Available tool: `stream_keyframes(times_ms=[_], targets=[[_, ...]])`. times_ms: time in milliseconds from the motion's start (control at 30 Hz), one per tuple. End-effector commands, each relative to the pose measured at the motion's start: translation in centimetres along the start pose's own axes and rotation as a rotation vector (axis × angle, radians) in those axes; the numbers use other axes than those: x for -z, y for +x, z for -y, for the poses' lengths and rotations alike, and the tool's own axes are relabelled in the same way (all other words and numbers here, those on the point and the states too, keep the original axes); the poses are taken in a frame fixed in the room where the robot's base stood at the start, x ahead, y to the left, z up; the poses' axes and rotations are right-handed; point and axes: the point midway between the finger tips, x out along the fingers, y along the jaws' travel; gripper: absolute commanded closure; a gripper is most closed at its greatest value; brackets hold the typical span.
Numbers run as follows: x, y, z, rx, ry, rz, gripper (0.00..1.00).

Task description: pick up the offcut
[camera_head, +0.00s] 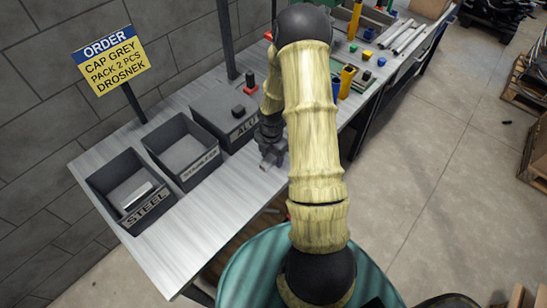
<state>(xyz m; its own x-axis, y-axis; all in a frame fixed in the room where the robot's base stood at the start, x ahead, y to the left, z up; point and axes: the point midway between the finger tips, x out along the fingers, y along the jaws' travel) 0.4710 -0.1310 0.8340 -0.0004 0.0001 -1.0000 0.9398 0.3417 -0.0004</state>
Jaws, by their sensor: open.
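A pale metal piece (137,194) lies in the dark bin marked STEEL (146,217) at the left end of the bench; it looks like an offcut, but I cannot be sure it is the one named. No other clear offcut shows on the bare bench top. My gripper (272,160) is low over the bench, right of the bins, close to the box marked ALU (246,128). It is open, and no held thing shows in it. My arm hides the bench behind it and part of the area around the gripper.
An empty-looking bin marked STAINLESS (200,165) stands between the STEEL bin and the ALU box. An order sign (111,62) stands behind. Yellow parts (348,80), small coloured pieces and metal bars (400,38) lie farther along. The bench front left (190,245) is clear.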

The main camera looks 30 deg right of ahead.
Motion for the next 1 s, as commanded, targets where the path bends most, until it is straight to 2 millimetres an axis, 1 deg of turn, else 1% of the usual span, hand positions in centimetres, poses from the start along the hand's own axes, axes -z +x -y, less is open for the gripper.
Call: stream_keyframes(times_ms=[67, 100, 167, 300, 367, 600, 733, 867, 1000], targets=[[0.0, 0.0, 0.0, 0.000, 0.000, 0.000, 0.47], [0.0, 0.0, 0.0, 0.000, 0.000, 0.000, 0.49], [0.0, 0.0, 0.0, 0.000, 0.000, 0.000, 0.61], [0.0, 0.0, 0.0, 0.000, 0.000, 0.000, 0.89], [0.0, 0.0, 0.0, 0.000, 0.000, 0.000, 0.99], [0.0, -0.1, 0.0, -0.001, 0.000, 0.001, 0.99], [-0.1, -0.8, -0.1, -0.003, 0.002, 0.002, 0.99], [-0.1, -2.5, -0.1, -0.005, 0.002, 0.003, 0.99], [-0.2, -5.3, -0.1, -0.005, 0.002, 0.004, 0.99]])
